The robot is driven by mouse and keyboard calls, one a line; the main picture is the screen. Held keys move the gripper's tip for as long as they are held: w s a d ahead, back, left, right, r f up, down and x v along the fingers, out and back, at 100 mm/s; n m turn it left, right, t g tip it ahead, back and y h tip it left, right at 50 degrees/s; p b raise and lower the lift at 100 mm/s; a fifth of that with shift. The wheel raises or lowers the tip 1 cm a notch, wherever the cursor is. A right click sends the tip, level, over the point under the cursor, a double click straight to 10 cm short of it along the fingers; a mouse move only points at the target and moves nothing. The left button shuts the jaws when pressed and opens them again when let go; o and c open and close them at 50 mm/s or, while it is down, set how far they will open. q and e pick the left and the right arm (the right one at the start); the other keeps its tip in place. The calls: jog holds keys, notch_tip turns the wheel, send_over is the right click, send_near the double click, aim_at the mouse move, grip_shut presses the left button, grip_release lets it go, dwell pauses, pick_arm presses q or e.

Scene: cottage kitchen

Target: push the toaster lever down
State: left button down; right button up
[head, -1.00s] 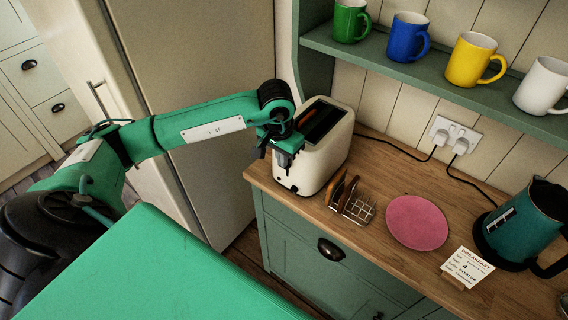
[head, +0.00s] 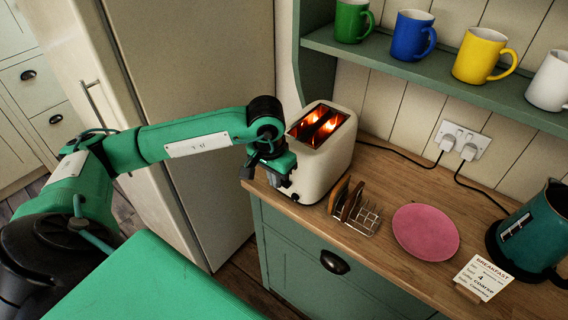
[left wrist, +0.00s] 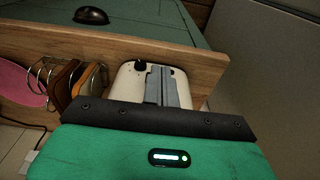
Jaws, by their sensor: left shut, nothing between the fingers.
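The cream toaster (head: 329,166) stands at the left end of the wooden counter. Its two slots glow orange, and no bread stands up out of them. In the left wrist view the toaster's end face (left wrist: 132,85) shows, with a dark knob on it; the lever itself I cannot make out behind the fingers. My left gripper (head: 280,181) is shut and empty, close in front of the toaster's near end. In the left wrist view its fingers (left wrist: 162,85) lie together over that face. Whether they touch it I cannot tell. My right gripper is in neither view.
A toast rack (head: 355,208) holding brown slices stands just right of the toaster. A pink round mat (head: 426,232), a breakfast card (head: 484,278) and a teal kettle (head: 533,236) lie further right. A shelf with mugs hangs above. The fridge (head: 195,110) stands left.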

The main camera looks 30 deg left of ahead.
pick_arm(q)
jog(key=shift+w, duration=0.1)
notch_tip(320, 180, up, 14)
jog(key=s+b, duration=0.1)
jog(key=b, duration=0.2)
jog(key=shift+s, duration=0.25)
jog(key=shift+f, duration=0.15)
dwell(0.3)
